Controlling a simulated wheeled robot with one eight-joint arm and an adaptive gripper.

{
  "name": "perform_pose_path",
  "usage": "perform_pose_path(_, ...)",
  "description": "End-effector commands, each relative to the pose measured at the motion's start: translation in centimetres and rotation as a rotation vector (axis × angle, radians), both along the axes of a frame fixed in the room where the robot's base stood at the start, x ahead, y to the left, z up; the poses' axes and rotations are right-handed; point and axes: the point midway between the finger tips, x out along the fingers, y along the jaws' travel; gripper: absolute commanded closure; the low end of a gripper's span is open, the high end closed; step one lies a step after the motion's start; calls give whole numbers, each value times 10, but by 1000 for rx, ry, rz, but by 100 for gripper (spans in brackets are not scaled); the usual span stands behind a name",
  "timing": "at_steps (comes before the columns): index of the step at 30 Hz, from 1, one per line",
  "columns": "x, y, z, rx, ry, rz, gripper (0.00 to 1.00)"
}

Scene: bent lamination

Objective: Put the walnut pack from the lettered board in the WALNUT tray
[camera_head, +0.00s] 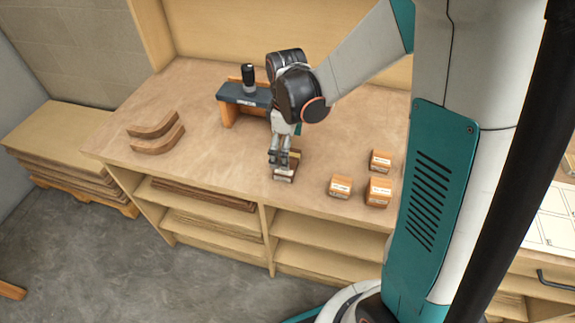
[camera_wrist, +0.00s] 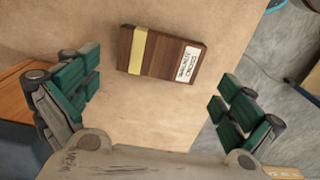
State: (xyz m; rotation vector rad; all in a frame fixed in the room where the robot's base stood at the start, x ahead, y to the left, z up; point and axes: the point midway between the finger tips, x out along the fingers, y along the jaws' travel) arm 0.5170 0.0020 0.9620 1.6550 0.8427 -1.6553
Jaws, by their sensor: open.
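I cannot make out a WALNUT tray in either view. A white board with lines (camera_head: 550,222) shows at the right edge; no letters are readable.
Several lighter labelled wood blocks stand to the right, such as one block (camera_head: 340,187) nearest the gripper. Curved laminated pieces (camera_head: 157,131) lie at left. A dark-topped stand (camera_head: 246,96) with a black cylinder is behind. The bench's left and middle are mostly clear.

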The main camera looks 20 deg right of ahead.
Motion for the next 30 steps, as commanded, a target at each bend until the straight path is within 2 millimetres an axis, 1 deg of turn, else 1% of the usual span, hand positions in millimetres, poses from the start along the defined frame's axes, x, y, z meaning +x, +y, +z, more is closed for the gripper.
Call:
perform_pose_path(7, -1, -2, -35, 0, 0, 0, 0)
perform_pose_path(10, 0, -2, -46, 0, 0, 0, 0)
perform_pose_path(12, -1, -2, -50, 0, 0, 0, 0)
perform_pose_path(18, -1, -2, -49, 0, 0, 0, 0)
perform_pose_path(20, -1, -2, -49, 0, 0, 0, 14)
perform_pose_path(21, -1, -2, -49, 0, 0, 0, 23)
perform_pose_path(22, -1, -2, -49, 0, 0, 0, 30)
perform_pose_path(23, -1, -2, -49, 0, 0, 0, 34)
perform_pose_path(26, -1, -2, -48, 0, 0, 0, 34)
perform_pose_path(27, -1, -2, -48, 0, 0, 0, 38)
perform_pose_path(30, -1, -2, -48, 0, 0, 0, 38)
